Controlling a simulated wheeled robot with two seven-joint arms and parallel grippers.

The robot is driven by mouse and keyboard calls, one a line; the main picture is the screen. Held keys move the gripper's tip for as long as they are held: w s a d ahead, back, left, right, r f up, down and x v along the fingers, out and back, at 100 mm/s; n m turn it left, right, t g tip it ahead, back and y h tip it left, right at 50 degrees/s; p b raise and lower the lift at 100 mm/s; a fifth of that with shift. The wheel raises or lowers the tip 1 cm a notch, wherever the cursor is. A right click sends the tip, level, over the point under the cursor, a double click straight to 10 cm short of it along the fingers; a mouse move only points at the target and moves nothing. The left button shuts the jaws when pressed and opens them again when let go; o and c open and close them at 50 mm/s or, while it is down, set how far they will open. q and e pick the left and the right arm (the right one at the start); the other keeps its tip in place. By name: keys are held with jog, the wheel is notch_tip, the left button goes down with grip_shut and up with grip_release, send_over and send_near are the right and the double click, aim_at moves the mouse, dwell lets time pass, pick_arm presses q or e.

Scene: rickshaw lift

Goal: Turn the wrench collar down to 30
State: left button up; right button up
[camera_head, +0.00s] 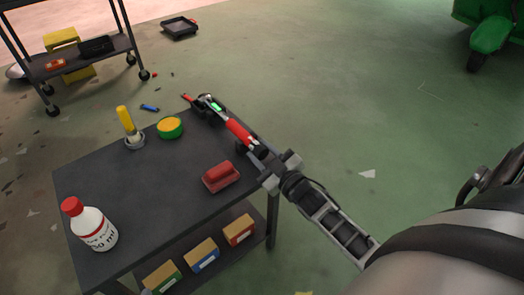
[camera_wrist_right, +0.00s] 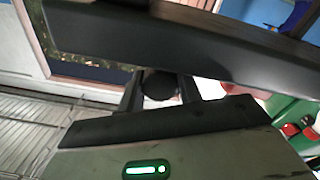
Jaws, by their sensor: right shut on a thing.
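A torque wrench with a red body (camera_head: 238,131) lies at the far right corner of the dark cart, its head end in a black holder (camera_head: 212,105). A small green display glows near that end. My right gripper (camera_head: 268,164) is shut at the near, dark end of the wrench, by the cart's right edge. The jaws hide most of the collar, and its scale cannot be read. In the right wrist view a round dark end (camera_wrist_right: 159,86) shows between the fingers. My left gripper is not in view.
On the cart top (camera_head: 150,185) are a red block-like tool (camera_head: 220,176), a green and yellow tin (camera_head: 170,127), a yellow-handled tool (camera_head: 127,122) and a white bottle (camera_head: 95,225). Small boxes (camera_head: 202,255) sit on its lower shelf. Floor (camera_head: 370,110) right of the cart is mostly clear.

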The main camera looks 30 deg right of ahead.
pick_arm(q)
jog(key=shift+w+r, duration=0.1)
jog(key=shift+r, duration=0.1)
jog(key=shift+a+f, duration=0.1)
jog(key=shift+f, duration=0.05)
pick_arm(e)
jog(key=shift+n, duration=0.3)
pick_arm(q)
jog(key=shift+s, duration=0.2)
pick_arm(e)
jog(key=o, duration=1)
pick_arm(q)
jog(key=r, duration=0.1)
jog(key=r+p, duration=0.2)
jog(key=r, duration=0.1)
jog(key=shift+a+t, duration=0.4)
pick_arm(e)
jog(key=s, duration=1.6)
jog(key=shift+d+f, duration=0.2)
jog(key=shift+d, duration=0.25)
